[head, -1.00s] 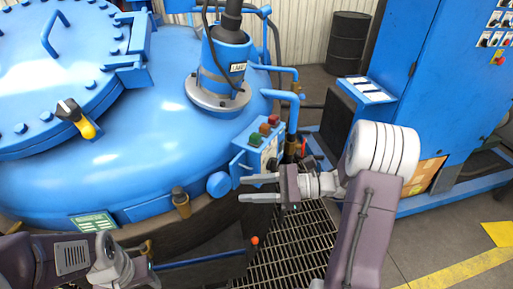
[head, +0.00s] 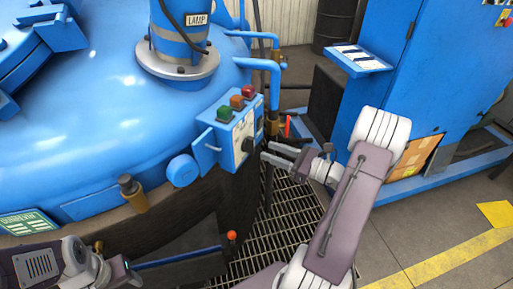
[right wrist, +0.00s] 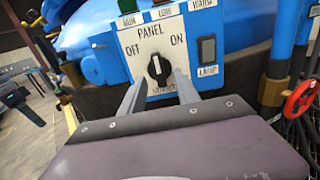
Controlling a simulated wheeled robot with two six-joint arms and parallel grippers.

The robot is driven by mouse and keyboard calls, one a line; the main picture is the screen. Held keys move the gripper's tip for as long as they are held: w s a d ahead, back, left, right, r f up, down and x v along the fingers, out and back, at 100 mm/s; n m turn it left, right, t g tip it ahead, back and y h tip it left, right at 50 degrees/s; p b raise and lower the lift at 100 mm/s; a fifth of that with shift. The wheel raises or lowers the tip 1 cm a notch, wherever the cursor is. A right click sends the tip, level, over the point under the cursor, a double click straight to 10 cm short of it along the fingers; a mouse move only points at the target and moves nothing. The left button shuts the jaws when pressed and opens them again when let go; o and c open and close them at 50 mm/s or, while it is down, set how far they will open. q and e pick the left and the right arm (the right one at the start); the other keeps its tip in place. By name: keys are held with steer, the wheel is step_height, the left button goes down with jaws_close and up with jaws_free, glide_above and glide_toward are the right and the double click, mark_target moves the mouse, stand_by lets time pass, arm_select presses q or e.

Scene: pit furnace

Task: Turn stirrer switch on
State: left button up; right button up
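The stirrer switch is a black rotary knob (right wrist: 158,69) on the white face of the panel box (right wrist: 190,43), between the printed words OFF and ON. Its white mark stands nearly upright, leaning slightly toward OFF. The label below it is partly hidden. In the head view, the panel box (head: 226,132) is on the blue vessel's side. My right gripper (head: 264,152) is open and empty in front of the panel; its fingers (right wrist: 160,88) lie left and right below the knob, apparently apart from it. My left gripper (head: 134,272) is at the lower left, its fingers unclear.
A lamp rocker switch (right wrist: 207,50) sits right of the knob. Red, brown and green buttons (head: 237,102) top the box. Blue pipes (head: 272,85) and a red handwheel (right wrist: 300,98) are close on the right. A blue cabinet (head: 425,80) stands farther right, beyond floor grating (head: 285,215).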

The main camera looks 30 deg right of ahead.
mark_target(254, 145)
steer(key=x, duration=0.6)
steer(key=shift+s+a, duration=0.1)
steer(key=shift+s, duration=0.05)
jaws_close()
steer(key=shift+r, duration=0.1)
steer(key=shift+r+m+p, duration=0.1)
steer(key=shift+m+p, duration=0.2)
steer(key=shift+p, duration=0.1)
steer(key=shift+d+f+m+p, duration=0.1)
steer(key=shift+d+m+p, duration=0.05)
steer(key=shift+m+p, duration=2.05)
steer(key=shift+d+f+m+p, duration=0.1)
steer(key=shift+f+m+p, duration=0.05)
steer(key=shift+m+p, duration=2.05)
